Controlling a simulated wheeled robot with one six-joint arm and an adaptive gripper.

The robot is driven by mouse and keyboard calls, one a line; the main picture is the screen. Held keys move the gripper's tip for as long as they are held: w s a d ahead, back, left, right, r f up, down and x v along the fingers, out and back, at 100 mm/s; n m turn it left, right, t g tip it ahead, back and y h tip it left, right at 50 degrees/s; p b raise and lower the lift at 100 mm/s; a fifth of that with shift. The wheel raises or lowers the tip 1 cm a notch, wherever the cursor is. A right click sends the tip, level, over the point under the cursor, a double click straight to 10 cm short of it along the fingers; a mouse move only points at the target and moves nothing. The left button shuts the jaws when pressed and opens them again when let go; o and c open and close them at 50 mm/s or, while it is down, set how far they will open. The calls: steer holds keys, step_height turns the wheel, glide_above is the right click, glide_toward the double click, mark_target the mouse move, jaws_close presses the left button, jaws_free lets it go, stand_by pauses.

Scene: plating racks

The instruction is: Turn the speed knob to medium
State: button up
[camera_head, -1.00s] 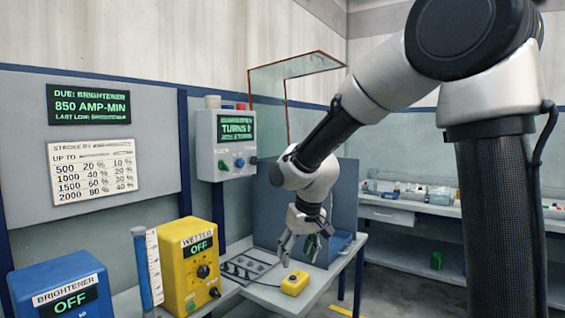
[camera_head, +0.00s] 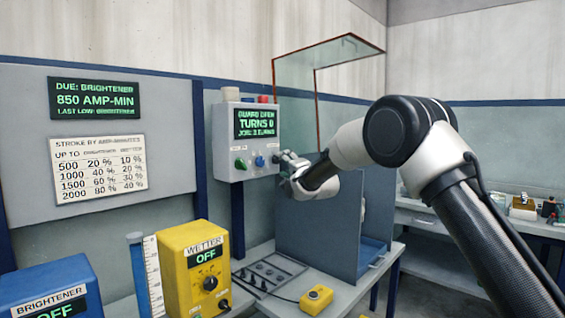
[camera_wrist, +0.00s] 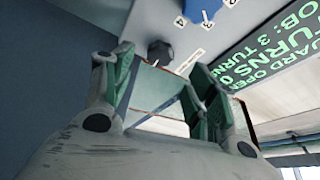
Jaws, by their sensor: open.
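The grey control box (camera_head: 222,130) on the wall carries a green knob (camera_head: 240,163), a blue knob (camera_head: 260,161) and a dark knob at its right. My gripper (camera_head: 284,165) is raised at the box's right end, beside the dark knob. In the wrist view my gripper (camera_wrist: 155,78) is open and empty; the dark knob (camera_wrist: 160,52) lies just beyond the gap between the fingertips. The blue knob (camera_wrist: 198,8) there has numbered labels around it. A slanted label beside the dark knob is too small to read, so I cannot tell its setting or which knob is speed.
The box's screen (camera_head: 256,122) shows guard and turns text in green. A red-edged clear guard (camera_head: 296,100) stands right of the box. Below are the yellow wetter unit (camera_head: 188,262), a yellow button box (camera_head: 316,299) and a blue-grey partition (camera_head: 318,235).

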mark_target(278, 160)
steer(key=x, duration=0.6)
steer(key=shift+s, duration=0.1)
steer(key=shift+f, duration=0.1)
steer(key=c, duration=1)
